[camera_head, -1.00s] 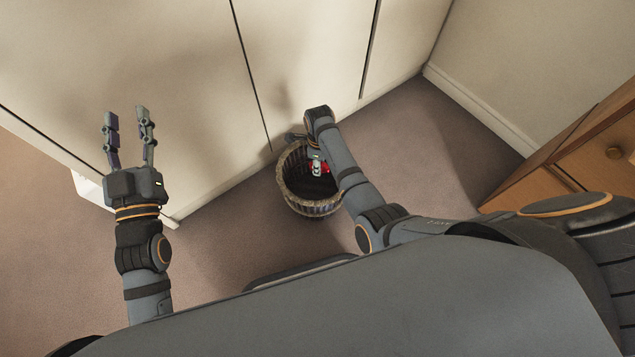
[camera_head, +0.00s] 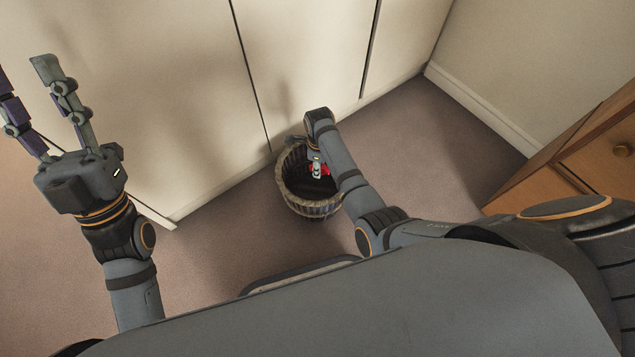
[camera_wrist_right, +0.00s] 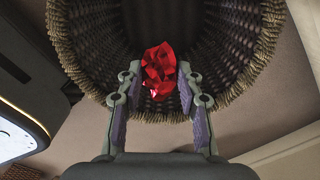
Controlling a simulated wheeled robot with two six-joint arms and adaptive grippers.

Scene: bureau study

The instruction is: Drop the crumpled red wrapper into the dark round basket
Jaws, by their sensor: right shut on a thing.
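The crumpled red wrapper (camera_wrist_right: 158,70) is between the fingertips of my right gripper (camera_wrist_right: 158,82) in the right wrist view. In the head view a bit of the red wrapper (camera_head: 325,169) shows beside the right gripper (camera_head: 317,170), over the basket's opening. The dark round basket (camera_head: 316,208) is woven and stands upright on the floor. Its rim and inner wall fill the top of the right wrist view (camera_wrist_right: 98,35). The right gripper is shut on the wrapper. My left gripper (camera_head: 30,82) is open and empty, raised at the far left.
Pale cabinet doors (camera_head: 180,90) stand close behind the basket. A wooden drawer unit (camera_head: 590,150) is at the right. Brown carpet (camera_head: 430,140) is clear between the basket and the drawer unit.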

